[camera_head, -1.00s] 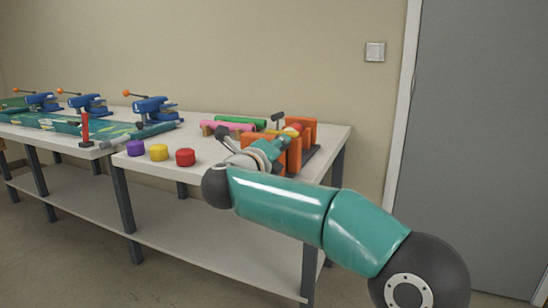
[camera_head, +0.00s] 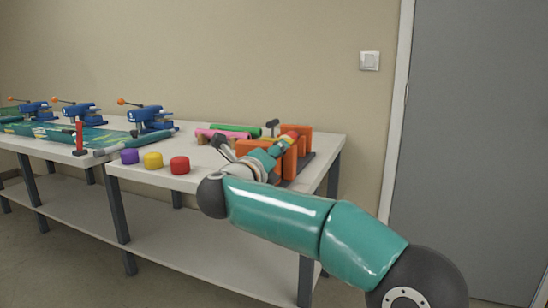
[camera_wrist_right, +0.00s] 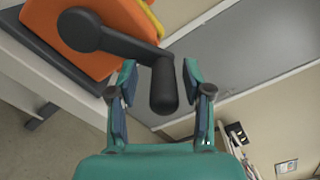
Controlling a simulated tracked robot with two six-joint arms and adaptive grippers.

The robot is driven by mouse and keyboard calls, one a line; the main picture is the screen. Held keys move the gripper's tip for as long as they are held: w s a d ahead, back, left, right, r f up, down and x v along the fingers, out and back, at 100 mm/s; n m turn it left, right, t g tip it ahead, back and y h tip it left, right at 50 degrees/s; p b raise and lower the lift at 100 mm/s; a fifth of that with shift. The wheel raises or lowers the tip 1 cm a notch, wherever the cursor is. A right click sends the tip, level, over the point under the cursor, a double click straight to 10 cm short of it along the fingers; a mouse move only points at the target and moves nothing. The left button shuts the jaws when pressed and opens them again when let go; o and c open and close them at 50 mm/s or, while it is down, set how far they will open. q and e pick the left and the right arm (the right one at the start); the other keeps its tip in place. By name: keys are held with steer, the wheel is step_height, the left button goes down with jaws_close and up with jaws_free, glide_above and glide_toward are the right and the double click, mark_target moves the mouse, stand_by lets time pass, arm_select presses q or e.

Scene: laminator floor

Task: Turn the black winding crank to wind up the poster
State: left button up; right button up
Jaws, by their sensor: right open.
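The black winding crank (camera_wrist_right: 125,47) is mounted on the orange stand (camera_wrist_right: 75,50) in the right wrist view. Its hub is at upper left, and its rounded handle hangs between the fingers of my right gripper (camera_wrist_right: 161,78). The fingers are open on both sides of the handle, with gaps visible. In the head view my right arm reaches the orange stand (camera_head: 303,141) at the table's right end; its fingers and the crank are not clear there. I cannot identify the poster with certainty; a yellow edge (camera_wrist_right: 153,20) shows behind the stand. My left gripper is out of view.
Purple (camera_head: 130,156), yellow (camera_head: 153,160) and red (camera_head: 180,165) pucks line the table's front edge. Pink (camera_head: 222,134) and green (camera_head: 236,129) rolls lie behind. Blue clamps (camera_head: 149,117) stand to the left beside a patterned teal sheet (camera_head: 58,133). A grey door (camera_head: 476,150) is at right.

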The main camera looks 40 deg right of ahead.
steer(key=v, duration=1.2)
stand_by(0.3)
